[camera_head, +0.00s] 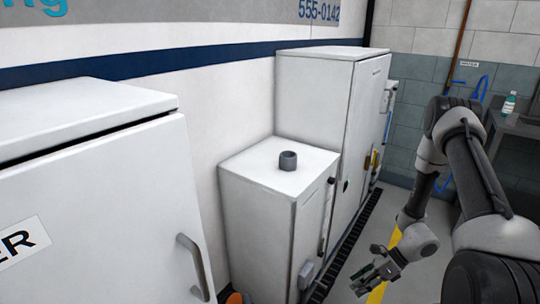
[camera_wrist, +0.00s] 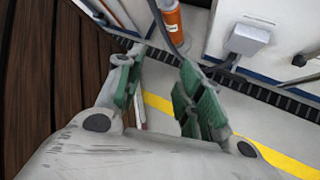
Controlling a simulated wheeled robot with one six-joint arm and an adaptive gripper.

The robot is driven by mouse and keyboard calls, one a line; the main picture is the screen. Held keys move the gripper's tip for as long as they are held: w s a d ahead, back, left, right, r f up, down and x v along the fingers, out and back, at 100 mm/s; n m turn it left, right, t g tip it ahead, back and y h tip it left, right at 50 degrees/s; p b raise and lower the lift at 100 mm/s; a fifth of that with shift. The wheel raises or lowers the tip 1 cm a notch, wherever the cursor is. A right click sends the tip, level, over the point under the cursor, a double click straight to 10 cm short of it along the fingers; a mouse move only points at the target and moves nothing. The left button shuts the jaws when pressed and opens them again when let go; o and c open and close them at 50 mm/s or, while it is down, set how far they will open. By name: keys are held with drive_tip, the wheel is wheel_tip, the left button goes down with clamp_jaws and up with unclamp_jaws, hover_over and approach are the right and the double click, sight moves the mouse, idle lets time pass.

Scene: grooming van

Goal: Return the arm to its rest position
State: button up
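My gripper (camera_head: 376,274) hangs low at the end of my arm, to the right of the white cabinets in the head view. In the wrist view my gripper (camera_wrist: 162,98) has its two green-padded fingers apart, with floor and a yellow line visible between them. Nothing is held between the fingers. My arm is bent down in front of the cabinet row, above the floor.
A low white cabinet (camera_head: 262,215) with a dark cup-like fitting (camera_head: 288,160) on top stands left of my gripper. A taller white cabinet (camera_head: 318,98) is behind it. A dark bench (camera_head: 515,125) with a bottle (camera_head: 509,104) is at right. An orange cylinder (camera_wrist: 171,20) shows near the fingers.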

drive_tip(key=s+d+r+n+t+h, duration=0.1)
drive_tip(key=s+r+n, duration=0.4)
drive_tip(key=r, duration=1.2)
drive_tip(key=s+d+r+n+t+h, duration=0.2)
drive_tip(key=s+r+n+h, duration=0.3)
drive_tip(key=r+n, duration=0.6)
drive_tip(key=s+d+r+n+t+h, duration=0.2)
drive_tip(key=s+r+n, duration=0.3)
drive_tip(key=r, duration=1.7)
drive_tip(key=d+n, duration=0.1)
drive_tip(key=n, duration=0.2)
drive_tip(key=shift+d+r+h, duration=0.35)
drive_tip(key=shift+r+h, duration=0.05)
